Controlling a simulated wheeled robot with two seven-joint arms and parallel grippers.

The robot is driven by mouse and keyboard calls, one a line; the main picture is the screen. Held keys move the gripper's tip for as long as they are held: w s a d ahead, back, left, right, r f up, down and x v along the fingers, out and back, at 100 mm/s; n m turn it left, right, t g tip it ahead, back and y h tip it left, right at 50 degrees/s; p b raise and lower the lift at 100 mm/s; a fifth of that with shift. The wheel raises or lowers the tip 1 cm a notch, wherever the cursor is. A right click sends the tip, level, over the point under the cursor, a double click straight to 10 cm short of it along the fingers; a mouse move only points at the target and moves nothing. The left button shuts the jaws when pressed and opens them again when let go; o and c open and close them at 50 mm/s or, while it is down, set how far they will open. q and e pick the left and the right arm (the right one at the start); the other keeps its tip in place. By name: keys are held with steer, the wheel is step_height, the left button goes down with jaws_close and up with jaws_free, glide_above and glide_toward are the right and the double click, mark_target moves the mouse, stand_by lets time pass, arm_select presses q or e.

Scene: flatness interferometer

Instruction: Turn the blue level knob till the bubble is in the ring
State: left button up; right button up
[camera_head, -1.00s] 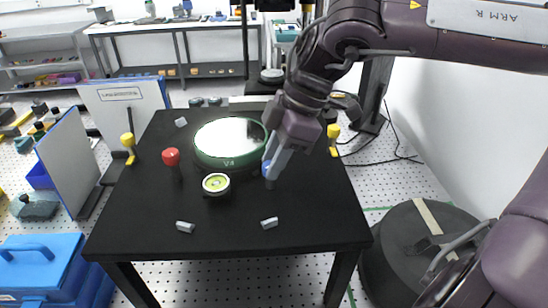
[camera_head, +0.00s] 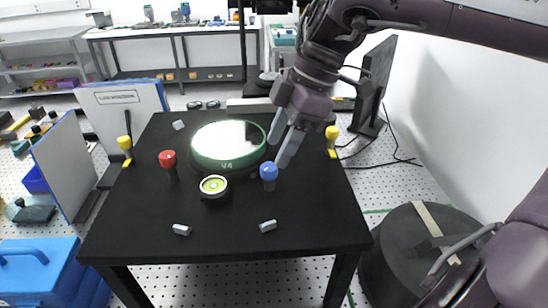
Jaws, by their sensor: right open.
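The blue level knob (camera_head: 268,171) stands upright on the black table, right of the round bubble level (camera_head: 214,185). The level has a black body and a yellow-green face; the bubble's place against the ring is too small to tell. My right gripper (camera_head: 277,153) is open and empty, its pale fingers pointing down just above and behind the blue knob. It looks apart from the knob, which shows in full. My left gripper is not in view.
A large green-rimmed round plate (camera_head: 228,140) sits behind the level. A red knob (camera_head: 168,159) stands at the left. Yellow-topped posts (camera_head: 125,143) flank the table. Small grey blocks (camera_head: 268,226) lie near the front, where the black table (camera_head: 225,245) is otherwise bare.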

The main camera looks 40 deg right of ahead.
steer(key=v, duration=0.3)
steer(key=shift+d+r, duration=0.1)
steer(key=shift+r, duration=0.25)
steer(key=shift+s+f, duration=0.1)
steer(key=shift+s, duration=0.05)
